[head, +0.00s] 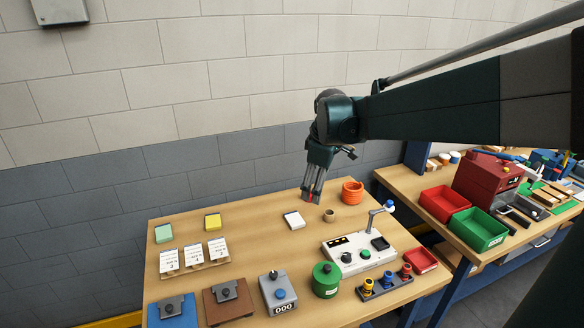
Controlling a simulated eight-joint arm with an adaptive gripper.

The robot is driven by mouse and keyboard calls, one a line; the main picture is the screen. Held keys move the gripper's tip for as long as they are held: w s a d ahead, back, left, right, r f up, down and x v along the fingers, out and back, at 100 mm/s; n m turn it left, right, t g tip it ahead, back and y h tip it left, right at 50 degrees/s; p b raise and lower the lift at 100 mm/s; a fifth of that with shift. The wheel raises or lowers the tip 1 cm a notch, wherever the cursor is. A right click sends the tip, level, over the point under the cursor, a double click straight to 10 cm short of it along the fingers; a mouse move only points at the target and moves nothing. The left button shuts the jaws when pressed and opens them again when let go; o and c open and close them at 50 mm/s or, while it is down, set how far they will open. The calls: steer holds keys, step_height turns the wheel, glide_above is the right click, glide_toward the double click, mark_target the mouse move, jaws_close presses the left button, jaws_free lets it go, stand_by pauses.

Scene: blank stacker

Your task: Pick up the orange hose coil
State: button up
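The orange hose coil (352,193) stands on the wooden table near its back right edge, in the head view. It is a short stack of orange rings. My gripper (311,199) points down to the left of the coil, apart from it in the picture. The gripper looks small and dark with a bit of red at the tip. I cannot tell whether its fingers are open or shut. No object shows clearly in it.
A small brown ring (329,215) and a white pad (293,220) lie near my gripper. A white control panel (358,252) with a blue-knobbed lever stands in front of the coil. Red (442,204) and green (479,230) bins are on the right bench. The table's middle (255,240) has free room.

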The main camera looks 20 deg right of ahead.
steer(key=w+d+f+n+g+p, duration=0.1)
steer(key=w+d+n+p, duration=0.1)
steer(key=w+d, duration=0.4)
steer(key=n+g+p, duration=0.3)
steer(key=n+p, duration=0.3)
steer(key=n, duration=0.1)
glide_toward(353, 185)
steer(key=shift+y, duration=0.4)
step_height(353, 185, down, 6)
steer(key=shift+s+d+f, duration=0.1)
steer(key=shift+s+d, duration=0.05)
steer(key=shift+d, duration=0.05)
steer(key=shift+d+f, duration=0.3)
steer(key=shift+f, duration=0.05)
steer(key=shift+f, duration=0.15)
steer(key=shift+f, duration=1.15)
steer(key=shift+f, duration=0.1)
steer(key=shift+f, duration=2.5)
